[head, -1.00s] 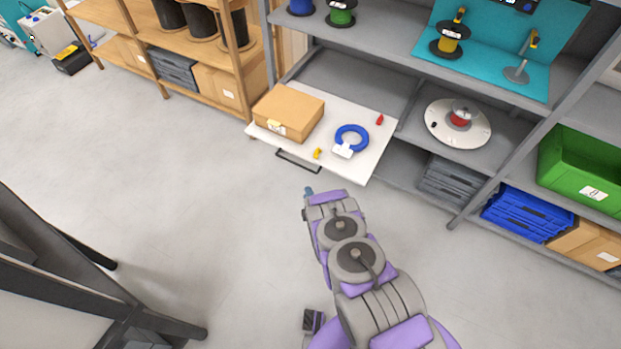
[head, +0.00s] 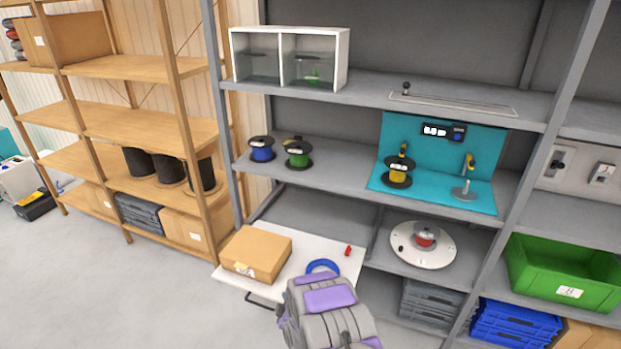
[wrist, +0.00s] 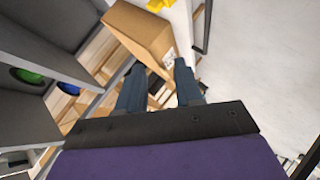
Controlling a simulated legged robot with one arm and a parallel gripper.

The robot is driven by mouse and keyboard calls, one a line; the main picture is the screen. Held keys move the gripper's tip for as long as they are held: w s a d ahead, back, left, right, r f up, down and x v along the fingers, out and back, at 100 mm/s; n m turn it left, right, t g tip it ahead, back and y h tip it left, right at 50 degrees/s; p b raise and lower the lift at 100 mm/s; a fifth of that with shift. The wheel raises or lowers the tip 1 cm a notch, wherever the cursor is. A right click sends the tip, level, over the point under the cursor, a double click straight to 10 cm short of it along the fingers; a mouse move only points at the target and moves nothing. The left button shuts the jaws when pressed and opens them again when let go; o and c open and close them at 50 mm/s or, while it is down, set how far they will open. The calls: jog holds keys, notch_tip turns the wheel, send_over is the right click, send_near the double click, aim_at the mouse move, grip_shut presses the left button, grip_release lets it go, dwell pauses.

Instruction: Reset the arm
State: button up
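My arm, purple and grey, reaches up from the bottom of the head view in front of the pulled-out white drawer (head: 345,261); its fingers are hidden there. In the wrist view my gripper (wrist: 158,82) shows two dark blue fingers standing apart with nothing between them. Beyond the fingertips is a cardboard box (wrist: 138,38), which also shows on the drawer's left side in the head view (head: 256,254). A blue ring (head: 322,266) on the drawer is partly hidden behind my arm.
A small red piece (head: 348,251) lies on the drawer. Grey shelves hold a blue spool (head: 261,149), a green spool (head: 298,153), a teal station (head: 432,150) with a yellow spool and a white turntable (head: 422,246). A green bin (head: 562,272) stands right.

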jog(key=s+d+r+m+g+h, duration=0.1)
jog(key=d+r+m+g, duration=0.15)
jog(key=r, duration=0.45)
jog(key=s+d+r+m+g, duration=0.1)
jog(key=s+d+r+m, duration=0.15)
jog(key=r, duration=0.45)
jog(key=s+d+r+m+g+h, duration=0.1)
jog(key=s+d+r+g, duration=0.1)
jog(key=s+d+r, duration=0.3)
jog(key=s+d+r+m+g, duration=0.1)
jog(key=s+d+r+m, duration=0.15)
jog(key=s+r, duration=0.35)
jog(key=s+d+r+m+g, duration=0.2)
jog(key=s+d+r, duration=0.1)
jog(key=s, duration=0.8)
jog(key=s+d+r+m+g+h, duration=0.1)
jog(key=s+d+r, duration=0.3)
jog(key=s, duration=0.8)
jog(key=s+d+r+m+g, duration=0.3)
jog(key=s+r, duration=0.4)
jog(key=s, duration=0.5)
jog(key=shift+s+d+r+m+h, duration=0.2)
jog(key=shift+s+d+m+h, duration=0.05)
jog(key=shift+m+h, duration=0.2)
